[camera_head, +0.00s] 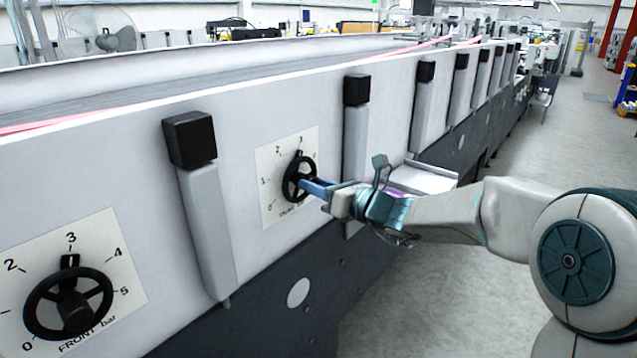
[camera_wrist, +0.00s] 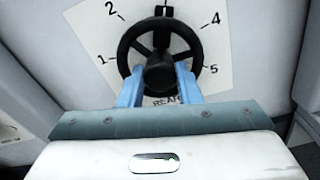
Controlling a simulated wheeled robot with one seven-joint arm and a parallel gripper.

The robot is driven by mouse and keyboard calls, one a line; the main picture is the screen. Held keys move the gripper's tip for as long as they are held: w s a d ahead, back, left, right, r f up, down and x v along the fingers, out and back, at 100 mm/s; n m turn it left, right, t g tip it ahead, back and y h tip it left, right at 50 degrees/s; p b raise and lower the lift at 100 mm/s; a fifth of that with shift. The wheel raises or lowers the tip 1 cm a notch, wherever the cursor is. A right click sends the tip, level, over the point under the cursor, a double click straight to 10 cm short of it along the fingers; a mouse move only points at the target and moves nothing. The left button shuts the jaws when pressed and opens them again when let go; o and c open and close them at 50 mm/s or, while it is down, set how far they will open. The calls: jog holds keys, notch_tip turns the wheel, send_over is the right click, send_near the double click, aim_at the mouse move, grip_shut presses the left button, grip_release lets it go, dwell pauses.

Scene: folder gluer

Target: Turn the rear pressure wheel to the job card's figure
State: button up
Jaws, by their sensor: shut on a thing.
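The rear pressure wheel (camera_head: 291,181) is a black spoked handwheel on a white scale plate (camera_head: 270,162) on the machine's side. In the wrist view the wheel (camera_wrist: 126,50) is seen face on, its plate (camera_wrist: 235,45) showing 1, 2, 4 and 5 and part of the word REAR. Its black pointer (camera_wrist: 163,11) stands at the top, between 2 and 4; in the head view it is near 3. My gripper (camera_head: 306,184) has its blue fingers shut on the wheel's hub, one each side in the wrist view (camera_wrist: 160,75). No job card is readable.
The front pressure wheel (camera_head: 68,305), on its own plate at the lower left, has its pointer at 3. Black-capped grey posts (camera_head: 190,139) stand out from the machine side on both sides of the rear wheel. A pale shelf (camera_head: 428,179) juts out behind my arm.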

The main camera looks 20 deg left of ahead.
jog(key=shift+s+f, duration=0.1)
jog(key=shift+f, duration=0.05)
jog(key=o, duration=1)
jog(key=shift+a, duration=0.15)
jog(key=shift+c, duration=0.2)
jog(key=b+v, duration=0.1)
jog(key=v, duration=1.3)
